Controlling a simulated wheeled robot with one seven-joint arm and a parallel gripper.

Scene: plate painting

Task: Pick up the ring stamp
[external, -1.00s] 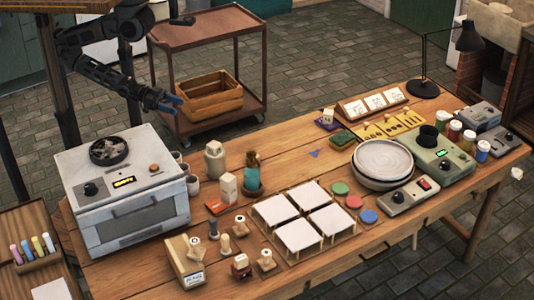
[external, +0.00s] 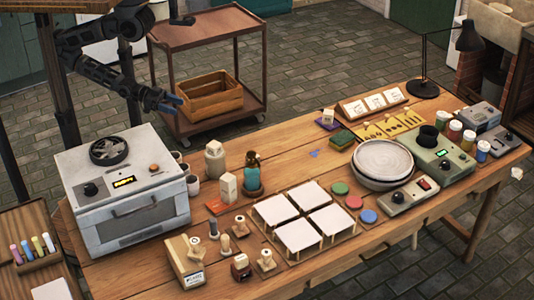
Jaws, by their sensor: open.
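Several small wooden stamps with round handles stand at the front left of the table. One is at the back left (external: 213,229), one is at the back right with a dark mark on its top (external: 240,226), and one is in the middle (external: 225,244). Two more are in front, one with a dark red base (external: 241,267) and one pale (external: 266,260). I cannot tell which is the ring stamp; their faces are hidden or too small. My gripper (external: 174,102), with blue fingertips, is open and empty, high beyond the table's back edge, far from the stamps.
A grey kiln (external: 122,205) with a round fan on top stands left of the stamps. A labelled box (external: 185,262) is close beside them. White tiles on a rack (external: 300,240) lie to the right. A bottle (external: 252,172) and white containers (external: 215,160) stand behind.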

